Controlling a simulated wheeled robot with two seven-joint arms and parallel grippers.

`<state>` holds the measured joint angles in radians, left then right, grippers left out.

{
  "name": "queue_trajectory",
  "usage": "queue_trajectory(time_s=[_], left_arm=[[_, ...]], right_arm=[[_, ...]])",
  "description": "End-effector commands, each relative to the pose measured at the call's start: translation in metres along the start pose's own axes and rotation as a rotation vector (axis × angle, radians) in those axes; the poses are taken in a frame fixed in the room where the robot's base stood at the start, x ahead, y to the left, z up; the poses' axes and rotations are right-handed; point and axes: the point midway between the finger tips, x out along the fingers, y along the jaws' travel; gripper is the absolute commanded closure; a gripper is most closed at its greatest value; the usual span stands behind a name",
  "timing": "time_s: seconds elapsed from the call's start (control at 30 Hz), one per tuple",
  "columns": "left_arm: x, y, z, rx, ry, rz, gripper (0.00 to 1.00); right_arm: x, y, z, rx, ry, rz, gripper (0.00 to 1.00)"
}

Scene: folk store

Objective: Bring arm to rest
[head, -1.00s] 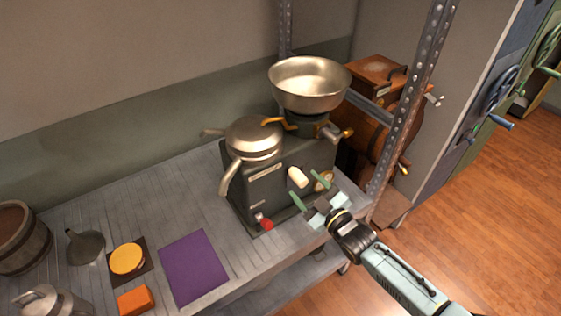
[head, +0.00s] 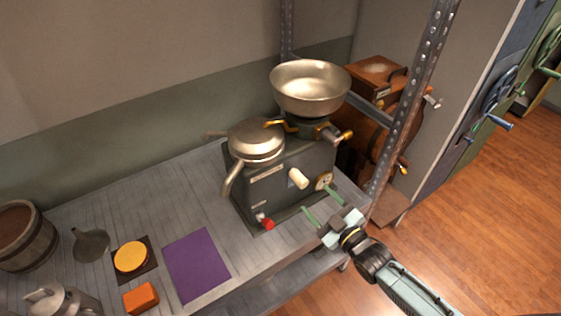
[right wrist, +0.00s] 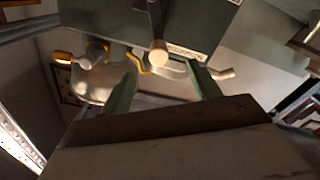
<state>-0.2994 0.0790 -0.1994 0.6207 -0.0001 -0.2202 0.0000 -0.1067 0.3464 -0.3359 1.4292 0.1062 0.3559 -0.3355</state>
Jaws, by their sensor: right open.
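My right gripper (head: 322,203) is open and empty. It is in front of the lower right part of a dark green machine (head: 265,200), apart from its cream knob (head: 298,179). In the right wrist view the two green fingers (right wrist: 160,85) stand wide apart, with the cream knob (right wrist: 158,54) of the machine beyond them and nothing held. My left gripper is in neither view.
The machine carries a metal bowl (head: 310,88) and spouts, and stands on a grey shelf (head: 190,205). A perforated metal post (head: 410,100) rises close right of my right gripper. A purple mat (head: 197,265), yellow disc (head: 130,257) and orange block (head: 141,297) lie left. Open wooden floor is at right.

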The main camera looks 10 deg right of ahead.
Motion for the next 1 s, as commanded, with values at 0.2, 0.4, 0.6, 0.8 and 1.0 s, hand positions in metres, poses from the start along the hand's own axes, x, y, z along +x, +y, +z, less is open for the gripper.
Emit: queue_trajectory(time_s=[0.2, 0.4, 0.6, 0.8, 1.0], left_arm=[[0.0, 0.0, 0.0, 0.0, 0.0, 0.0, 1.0], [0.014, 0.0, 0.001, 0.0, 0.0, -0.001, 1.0], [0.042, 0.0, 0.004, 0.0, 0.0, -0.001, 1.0], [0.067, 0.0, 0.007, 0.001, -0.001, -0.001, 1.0], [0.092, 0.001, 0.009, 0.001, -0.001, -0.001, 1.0]], right_arm=[[0.0, -0.001, 0.001, 0.001, -0.003, -0.001, 0.38], [-0.017, -0.029, 0.057, 0.048, -0.138, -0.028, 0.38], [-0.079, -0.098, 0.176, 0.165, -0.46, -0.092, 0.38], [-0.172, -0.176, 0.272, 0.288, -0.799, -0.154, 0.38], [-0.285, -0.255, 0.335, 0.404, -1.134, -0.212, 0.38]])
